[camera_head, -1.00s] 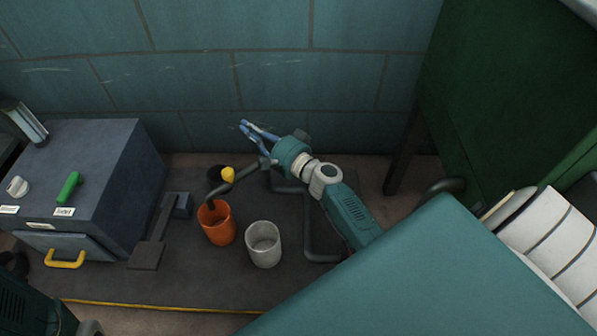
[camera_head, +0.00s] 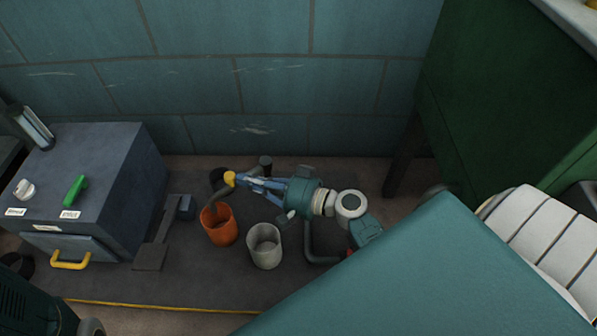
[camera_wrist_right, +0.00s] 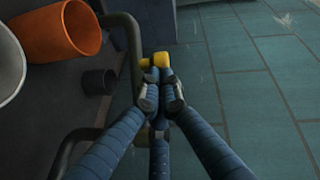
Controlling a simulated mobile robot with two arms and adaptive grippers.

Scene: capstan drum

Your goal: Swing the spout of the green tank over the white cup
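The spout (camera_head: 220,205) is a dark bent pipe with a yellow knob (camera_head: 230,178). Its outlet hangs over the orange cup (camera_head: 219,228). The white cup (camera_head: 264,247) stands upright and apart, to the right of the orange one. My right gripper (camera_head: 242,180) reaches in from the right with its blue fingers at the yellow knob. In the right wrist view the fingertips (camera_wrist_right: 161,97) converge, with the knob (camera_wrist_right: 155,61) at their ends; whether they grip it is unclear. I cannot make out which body is the green tank. My left gripper is out of view.
A grey box (camera_head: 92,180) with a green handle (camera_head: 76,190) and yellow pull (camera_head: 71,264) stands left. A dark green cabinet (camera_head: 490,90) stands right. The tiled wall (camera_head: 270,85) is close behind. A bent pipe (camera_head: 315,250) stands right of the white cup.

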